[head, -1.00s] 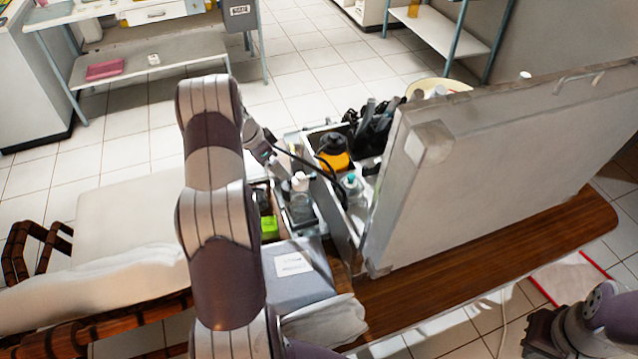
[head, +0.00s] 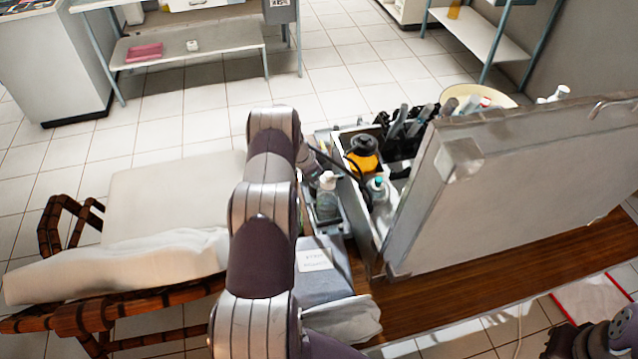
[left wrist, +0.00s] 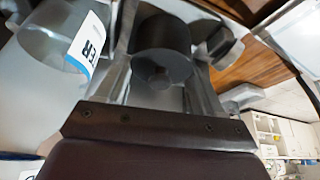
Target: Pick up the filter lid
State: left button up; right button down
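I cannot single out the filter lid with certainty. A yellow jar with a black top (head: 363,157) stands in the open case in the head view. My left arm rises up the middle of the head view, and its fingers are hidden behind the arm and the case. In the left wrist view a dark round cylinder (left wrist: 160,45) shows between the metal sides of my left gripper (left wrist: 162,88). I cannot tell whether it is gripped or what part it is. Only a dark piece of my right arm shows at the lower right; its gripper is out of view.
The open case (head: 375,225) holds bottles and dark tools, with its raised lid panel (head: 530,190) on the right. It stands on a wooden bench (head: 450,300). A blue-grey box with a white label (head: 315,260) lies in front. A cushioned chair (head: 160,205) is at left.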

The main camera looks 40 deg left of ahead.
pick_arm(q)
jog(key=c, duration=0.3)
notch_tip(320, 180, up, 10)
jog(key=shift+b, duration=1)
